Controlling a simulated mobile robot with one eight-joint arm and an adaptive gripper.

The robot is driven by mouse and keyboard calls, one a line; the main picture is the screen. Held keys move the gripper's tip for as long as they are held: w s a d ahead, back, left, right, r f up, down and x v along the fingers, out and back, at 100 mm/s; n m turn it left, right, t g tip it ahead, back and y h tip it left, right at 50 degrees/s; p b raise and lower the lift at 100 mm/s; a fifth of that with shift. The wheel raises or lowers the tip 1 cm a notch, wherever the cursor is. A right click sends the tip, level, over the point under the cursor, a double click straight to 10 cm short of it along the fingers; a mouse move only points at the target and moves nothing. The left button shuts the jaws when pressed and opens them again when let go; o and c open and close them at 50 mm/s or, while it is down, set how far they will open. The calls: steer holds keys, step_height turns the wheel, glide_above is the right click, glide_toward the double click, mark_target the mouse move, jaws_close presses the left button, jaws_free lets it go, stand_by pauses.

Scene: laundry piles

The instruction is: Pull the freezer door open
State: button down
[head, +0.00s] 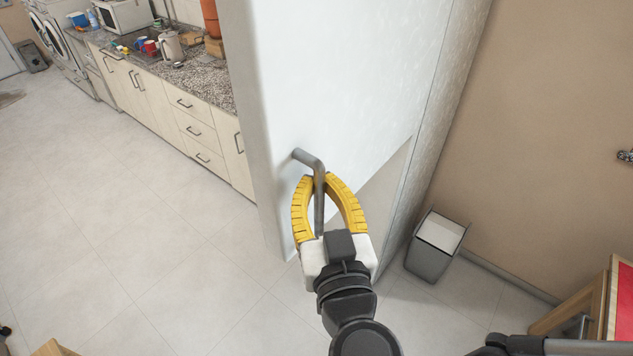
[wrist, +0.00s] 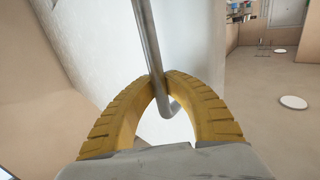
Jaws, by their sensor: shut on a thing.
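The freezer door (head: 340,80) is a tall pale panel in the middle of the head view. A grey bar handle (head: 304,156) stands out from its lower part. My gripper (head: 318,182) has two curved yellow fingers closed around this handle. In the wrist view the gripper (wrist: 160,80) pinches the grey handle (wrist: 147,40) between its fingertips, near the bar's bent end. The door (wrist: 95,50) fills the left and middle there. I cannot tell from these frames whether the door stands slightly ajar.
A grey bin (head: 437,247) stands on the floor right of the freezer, by the tan wall (head: 560,130). Cabinets (head: 165,110) with a granite counter run along the back left. The tiled floor (head: 130,230) at left is clear. A wooden piece of furniture (head: 590,305) is at lower right.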

steer(key=shift+s+d, duration=0.2)
steer(key=shift+a, duration=0.1)
steer(key=c, duration=1.4)
jaws_free()
steer(key=shift+s, duration=0.15)
steer(key=shift+r, duration=5.05)
